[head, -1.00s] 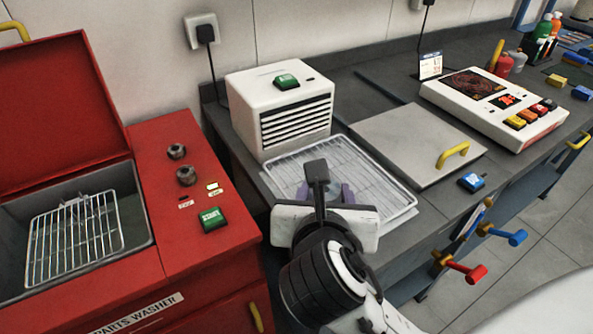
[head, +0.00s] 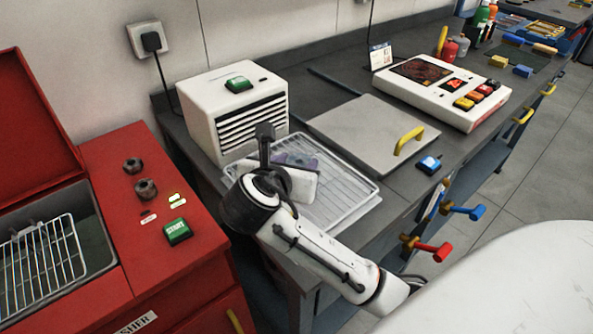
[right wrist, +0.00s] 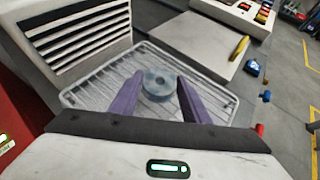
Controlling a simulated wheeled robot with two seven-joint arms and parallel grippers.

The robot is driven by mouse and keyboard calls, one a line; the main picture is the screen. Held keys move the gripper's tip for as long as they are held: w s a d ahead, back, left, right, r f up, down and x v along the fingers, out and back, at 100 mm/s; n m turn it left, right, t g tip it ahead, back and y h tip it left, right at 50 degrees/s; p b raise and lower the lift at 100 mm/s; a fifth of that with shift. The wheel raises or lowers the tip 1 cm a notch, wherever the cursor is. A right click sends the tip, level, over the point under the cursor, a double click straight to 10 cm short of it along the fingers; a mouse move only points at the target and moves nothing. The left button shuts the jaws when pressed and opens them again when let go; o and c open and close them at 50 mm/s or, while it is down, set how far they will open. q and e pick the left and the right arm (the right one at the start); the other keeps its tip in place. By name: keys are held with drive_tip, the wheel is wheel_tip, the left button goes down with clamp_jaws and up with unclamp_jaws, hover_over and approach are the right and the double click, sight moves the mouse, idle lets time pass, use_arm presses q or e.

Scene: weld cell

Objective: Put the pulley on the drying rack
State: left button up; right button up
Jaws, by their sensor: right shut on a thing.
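The pulley (right wrist: 160,84) is a grey-blue disc with a central hole, seen in the right wrist view. My right gripper (right wrist: 158,96) has its two purple fingers shut on the pulley's sides. The drying rack (right wrist: 90,97) is a wire grid in a pale tray, directly behind and beneath the pulley; I cannot tell whether they touch. In the head view the rack (head: 345,190) lies on the bench, and my right gripper (head: 297,160) is over its left part. My wrist mostly hides the pulley there. My left gripper is not in view.
A white vented box (head: 235,110) stands right behind the rack. A flat grey lid with a yellow handle (head: 408,140) lies to its right. The red parts washer (head: 130,200) is at left. Red (head: 432,250) and blue (head: 470,211) levers stick out of the bench front.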

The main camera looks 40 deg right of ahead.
drive_tip(key=shift+f, duration=1.05)
drive_tip(key=shift+f, duration=0.15)
drive_tip(key=o, duration=1.5)
drive_tip(key=shift+c, duration=0.2)
drive_tip(key=shift+a+r, duration=0.1)
drive_tip(key=shift+r, duration=0.1)
drive_tip(key=v, duration=1.2)
drive_tip(key=shift+f, duration=0.1)
